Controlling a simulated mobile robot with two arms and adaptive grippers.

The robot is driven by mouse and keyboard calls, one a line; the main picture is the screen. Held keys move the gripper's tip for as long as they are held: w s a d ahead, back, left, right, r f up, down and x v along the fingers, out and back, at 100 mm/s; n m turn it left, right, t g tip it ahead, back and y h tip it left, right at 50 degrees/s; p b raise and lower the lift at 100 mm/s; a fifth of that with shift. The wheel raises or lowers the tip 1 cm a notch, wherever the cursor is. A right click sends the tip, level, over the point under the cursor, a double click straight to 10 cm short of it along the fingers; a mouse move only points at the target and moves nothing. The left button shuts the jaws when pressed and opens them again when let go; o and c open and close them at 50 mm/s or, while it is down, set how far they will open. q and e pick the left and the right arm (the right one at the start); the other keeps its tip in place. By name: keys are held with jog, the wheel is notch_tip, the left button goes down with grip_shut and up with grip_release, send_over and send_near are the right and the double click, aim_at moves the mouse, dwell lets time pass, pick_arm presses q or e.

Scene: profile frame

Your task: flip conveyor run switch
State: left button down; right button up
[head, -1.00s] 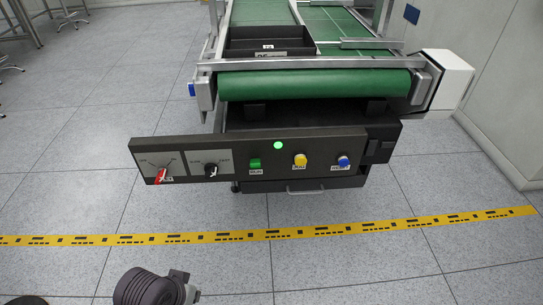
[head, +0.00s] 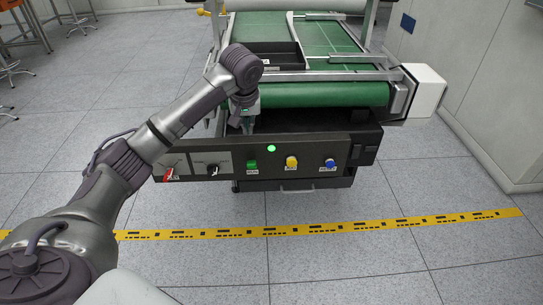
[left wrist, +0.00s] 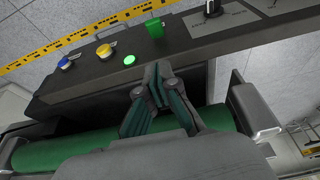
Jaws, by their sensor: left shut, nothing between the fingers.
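The control panel (head: 310,148) hangs at the front end of the conveyor (head: 300,95). On it is a green switch (head: 252,166) with a small label that seems to read RUN; it also shows in the left wrist view (left wrist: 155,28). A lit green lamp (head: 271,148) is above and right of it, also in the left wrist view (left wrist: 129,60). My left gripper (head: 246,126) is shut and empty at the panel's top edge, above the green switch. In the left wrist view its fingertips (left wrist: 158,70) are apart from the switch. My right gripper is out of view.
The panel also carries a red-handled rotary switch (head: 170,173), a black knob (head: 212,170), a yellow button (head: 291,162) and a blue button (head: 330,163). A black tray (head: 270,56) sits on the belt. Yellow floor tape (head: 300,229) crosses clear floor in front.

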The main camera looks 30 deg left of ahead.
aim_at(251, 163)
pick_arm(q)
jog(key=shift+w+a+r, duration=0.1)
jog(key=shift+w+r, duration=0.05)
jog(key=shift+r, duration=0.15)
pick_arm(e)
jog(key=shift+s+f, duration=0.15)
